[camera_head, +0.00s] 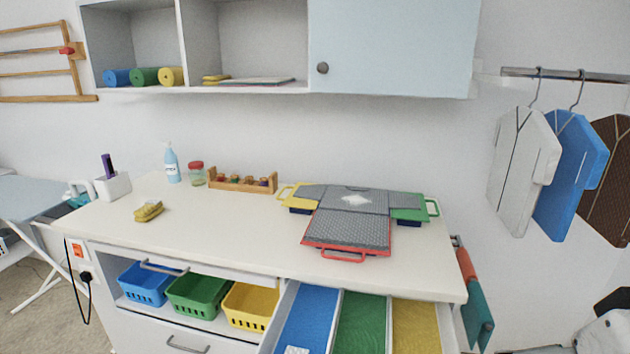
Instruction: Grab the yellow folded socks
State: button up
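The yellow folded socks (149,211) lie as a small bundle on the left part of the white countertop (225,226). They are in front of a blue-labelled spray bottle and right of a small white holder. Nothing touches or covers them. I cannot make out my gripper in this view. White and dark parts at the lower right corner may belong to my arm, but no fingers show there.
A grey folding board (350,229) with coloured handles covers the right counter. Behind the socks stand a spray bottle (172,164), a jar (196,174) and a wooden rack (243,181). A divided drawer (338,320) is open below. Counter around the socks is clear.

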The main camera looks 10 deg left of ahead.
aim_at(152, 207)
jog(key=u, duration=1.4)
jog(key=i+j+u, duration=0.25)
jog(key=i, duration=0.2)
jog(key=i+u, duration=0.2)
jog(key=i, duration=0.2)
jog(key=i+j+z, duration=0.15)
jog(key=i, duration=0.35)
jog(key=i+j+z, duration=0.1)
jog(key=i, duration=0.45)
jog(key=i+j+z, duration=0.15)
jog(key=i+z, duration=0.2)
jog(key=i+j+z, duration=0.25)
jog(key=z, duration=0.15)
jog(key=i+j+z, duration=0.35)
